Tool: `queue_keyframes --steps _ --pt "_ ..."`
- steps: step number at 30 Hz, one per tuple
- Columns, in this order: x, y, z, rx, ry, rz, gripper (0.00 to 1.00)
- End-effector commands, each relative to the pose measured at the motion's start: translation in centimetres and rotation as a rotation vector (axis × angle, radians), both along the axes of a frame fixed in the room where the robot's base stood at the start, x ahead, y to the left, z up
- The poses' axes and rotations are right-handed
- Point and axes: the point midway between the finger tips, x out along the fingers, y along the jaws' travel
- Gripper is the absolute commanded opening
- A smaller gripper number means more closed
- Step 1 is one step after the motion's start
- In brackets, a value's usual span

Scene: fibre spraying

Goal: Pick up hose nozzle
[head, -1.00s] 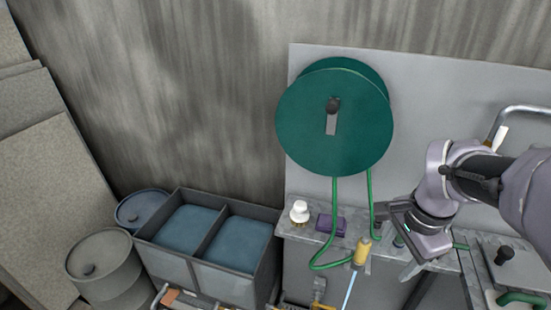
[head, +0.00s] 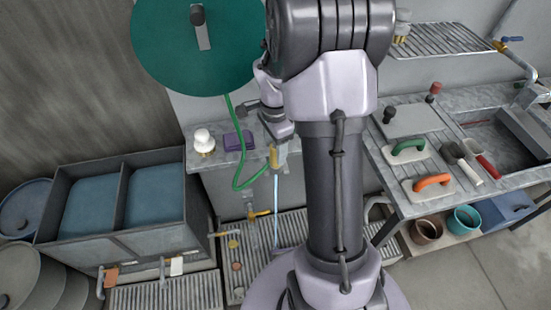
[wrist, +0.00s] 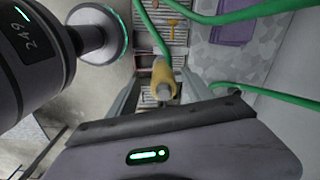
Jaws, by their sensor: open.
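The hose nozzle (head: 274,157) is a small yellow piece at the end of the green hose, hanging at the front edge of the grey counter. A pale blue stream runs down below it. The nozzle also shows in the wrist view (wrist: 163,76), pictured between the two grey fingers of my gripper (wrist: 166,94). The fingers are apart, and I see no grip on the nozzle; whether one touches it I cannot tell. In the head view my gripper is close on the nozzle's right, partly hidden by my arm.
The green reel (head: 195,50) hangs above the counter. A white knob-like item (head: 204,140) and a purple block (head: 238,141) stand left of the nozzle. Blue-filled tanks (head: 154,197) are at left. A tool bench (head: 386,175) with trowels stands at right.

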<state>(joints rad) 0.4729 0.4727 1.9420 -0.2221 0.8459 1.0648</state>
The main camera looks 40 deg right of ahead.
Motion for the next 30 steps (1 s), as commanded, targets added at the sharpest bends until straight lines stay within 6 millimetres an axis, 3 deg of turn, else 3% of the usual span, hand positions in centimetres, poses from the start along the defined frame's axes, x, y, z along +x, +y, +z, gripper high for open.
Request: queue_keyframes --steps 7,13,22,30 --pt "0.2 -0.6 -4.7 0.001 0.002 -0.001 0.59" --pt "0.2 -0.6 -4.6 0.0 0.0 0.0 0.59" --pt "0.2 -0.6 -4.6 0.0 0.0 0.0 0.0" --pt "0.2 -0.6 -4.6 0.0 0.0 0.0 0.0"
